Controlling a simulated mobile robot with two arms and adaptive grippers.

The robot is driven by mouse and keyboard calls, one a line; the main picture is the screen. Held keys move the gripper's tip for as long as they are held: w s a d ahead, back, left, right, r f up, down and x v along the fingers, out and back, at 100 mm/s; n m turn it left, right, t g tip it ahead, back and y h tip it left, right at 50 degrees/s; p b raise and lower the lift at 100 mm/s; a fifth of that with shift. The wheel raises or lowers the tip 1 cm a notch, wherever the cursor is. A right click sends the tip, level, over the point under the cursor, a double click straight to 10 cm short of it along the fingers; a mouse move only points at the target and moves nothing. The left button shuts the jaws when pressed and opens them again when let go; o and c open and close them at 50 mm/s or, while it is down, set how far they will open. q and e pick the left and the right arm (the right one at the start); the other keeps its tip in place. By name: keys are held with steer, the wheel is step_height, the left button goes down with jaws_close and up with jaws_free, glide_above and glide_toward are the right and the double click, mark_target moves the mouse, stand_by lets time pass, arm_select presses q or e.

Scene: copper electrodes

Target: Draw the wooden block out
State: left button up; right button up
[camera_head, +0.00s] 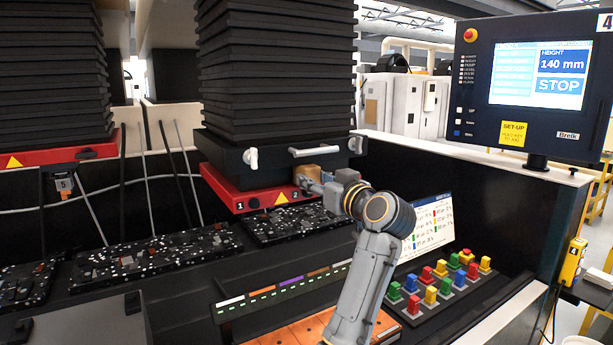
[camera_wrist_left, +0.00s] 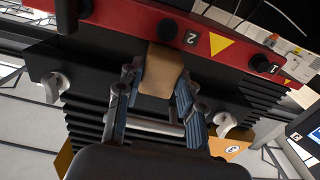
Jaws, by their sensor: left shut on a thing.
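The wooden block (camera_head: 307,171) is a small tan piece at the right end of the red frame (camera_head: 222,191), under the black bellows column (camera_head: 277,75). It also shows in the left wrist view (camera_wrist_left: 162,70), next to the label 2 and against the red frame. My left gripper (camera_head: 314,183) reaches the block from the right. In the left wrist view the gripper's two blue-padded fingers (camera_wrist_left: 160,88) are shut on the block, one on each side. The block's far end is hidden at the frame. My right gripper is in neither view.
A control panel (camera_head: 541,85) reading 140 mm stands at the right. Dark beds with small parts (camera_head: 295,222) lie under the column. A handle (camera_head: 315,151) sits above the block.

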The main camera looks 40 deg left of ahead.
arm_select(q)
steer(key=shift+d, duration=0.1)
steer(key=shift+s+d, duration=0.15)
steer(key=shift+d, duration=0.2)
steer(key=p+v, duration=0.3)
steer(key=v, duration=0.7)
steer(key=shift+p, duration=0.4)
stand_by(0.6)
